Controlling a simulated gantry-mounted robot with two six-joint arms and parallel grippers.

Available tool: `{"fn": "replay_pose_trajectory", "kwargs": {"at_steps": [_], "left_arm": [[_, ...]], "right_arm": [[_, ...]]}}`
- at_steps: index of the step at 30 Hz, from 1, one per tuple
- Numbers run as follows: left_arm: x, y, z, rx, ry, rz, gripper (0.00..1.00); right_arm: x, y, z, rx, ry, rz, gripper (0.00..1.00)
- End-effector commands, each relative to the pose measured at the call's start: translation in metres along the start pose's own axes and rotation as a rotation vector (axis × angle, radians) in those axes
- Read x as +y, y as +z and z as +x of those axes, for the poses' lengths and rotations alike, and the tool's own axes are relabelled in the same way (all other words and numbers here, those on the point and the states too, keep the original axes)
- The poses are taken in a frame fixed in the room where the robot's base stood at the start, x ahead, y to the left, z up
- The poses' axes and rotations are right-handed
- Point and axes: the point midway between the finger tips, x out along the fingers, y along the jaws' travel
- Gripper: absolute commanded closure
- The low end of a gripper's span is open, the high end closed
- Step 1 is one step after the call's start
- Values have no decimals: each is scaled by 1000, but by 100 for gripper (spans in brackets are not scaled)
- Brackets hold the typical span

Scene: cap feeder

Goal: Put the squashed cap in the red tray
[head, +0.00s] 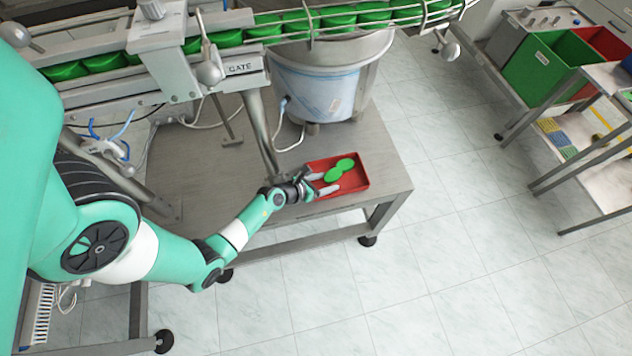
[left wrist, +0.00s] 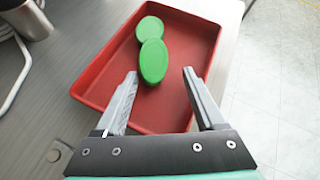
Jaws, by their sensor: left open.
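The red tray (head: 357,185) lies on the grey metal table and also shows in the left wrist view (left wrist: 200,40). Two green caps lie in it, touching or overlapping. The nearer cap (head: 332,174) looks oval in the left wrist view (left wrist: 153,61), like a squashed one, though it may be tilted. The farther cap (head: 346,164) looks rounder and is partly covered by the nearer one in the left wrist view (left wrist: 149,26). My left gripper (head: 325,183) is open over the tray's near side. Its fingers (left wrist: 160,73) stand apart with the oval cap just beyond their tips. My right gripper is not in view.
A rail feeder with a row of green caps (head: 265,30) and a GATE block (head: 240,70) runs above the table. A large feeder bowl (head: 318,90) and a metal post (head: 262,135) stand behind the tray. Green (head: 545,75) and red bins stand far right.

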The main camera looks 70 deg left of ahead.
Motion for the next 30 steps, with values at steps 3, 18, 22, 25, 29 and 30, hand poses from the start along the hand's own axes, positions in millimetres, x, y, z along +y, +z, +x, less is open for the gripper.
{"fn": "replay_pose_trajectory", "kwargs": {"at_steps": [3,18,22,25,29,30], "left_arm": [[0,5,-28,-1,3,-3,29],[0,3,-109,-6,0,1,29],[0,3,-109,-6,0,1,29],[0,3,-109,-6,0,1,29],[0,3,-109,-6,0,1,29],[0,3,-108,-6,0,1,29]], "right_arm": [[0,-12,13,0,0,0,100],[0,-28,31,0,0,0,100],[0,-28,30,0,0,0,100],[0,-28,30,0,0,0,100],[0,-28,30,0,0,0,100],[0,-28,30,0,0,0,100]]}}
